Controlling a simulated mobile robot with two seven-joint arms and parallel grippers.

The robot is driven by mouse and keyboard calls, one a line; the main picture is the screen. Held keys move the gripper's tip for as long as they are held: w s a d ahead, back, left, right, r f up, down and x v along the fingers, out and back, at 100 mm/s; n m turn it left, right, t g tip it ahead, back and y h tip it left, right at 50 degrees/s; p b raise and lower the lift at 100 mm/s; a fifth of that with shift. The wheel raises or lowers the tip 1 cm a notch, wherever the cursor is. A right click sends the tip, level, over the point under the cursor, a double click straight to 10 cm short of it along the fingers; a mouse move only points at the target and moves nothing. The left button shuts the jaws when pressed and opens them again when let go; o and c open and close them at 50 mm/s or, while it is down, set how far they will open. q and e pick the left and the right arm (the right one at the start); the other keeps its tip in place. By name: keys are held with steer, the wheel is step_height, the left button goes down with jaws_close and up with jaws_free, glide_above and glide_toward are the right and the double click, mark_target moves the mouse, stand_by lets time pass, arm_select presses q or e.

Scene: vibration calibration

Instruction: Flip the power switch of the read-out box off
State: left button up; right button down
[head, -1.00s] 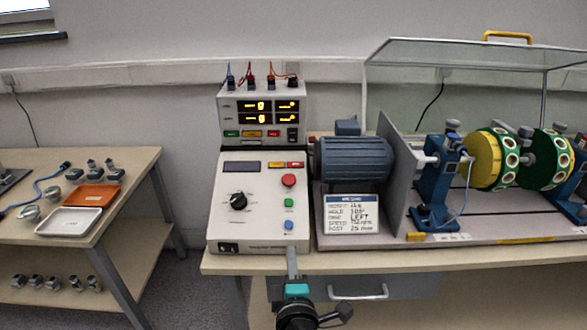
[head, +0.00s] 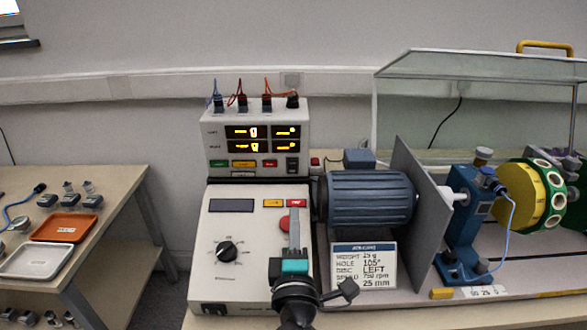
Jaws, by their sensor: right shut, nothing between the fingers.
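The read-out box (head: 220,145) stands at the back of the bench, behind and above the white control box (head: 215,265). Its display digits (head: 262,132) are lit yellow. A dark power switch (head: 292,165) is at the lower right of its front. My right gripper (head: 294,212) is shut and empty. It reaches up over the control box, with its tip below the switch and apart from it in the picture. My left gripper is not in view.
A grey plate (head: 414,220) and a blue stand (head: 459,220) are further right. Cables (head: 242,90) rise from the read-out box's top. A side table holds orange (head: 63,228) and white trays (head: 37,261).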

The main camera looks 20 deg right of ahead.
steer(key=shift+w, duration=0.2)
steer(key=shift+w+d+r, duration=0.1)
steer(key=shift+w+d, duration=0.1)
steer(key=shift+w, duration=0.15)
glide_toward(294, 164)
steer(key=x, duration=0.5)
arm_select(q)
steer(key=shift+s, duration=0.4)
arm_select(e)
steer(key=shift+x, duration=0.95)
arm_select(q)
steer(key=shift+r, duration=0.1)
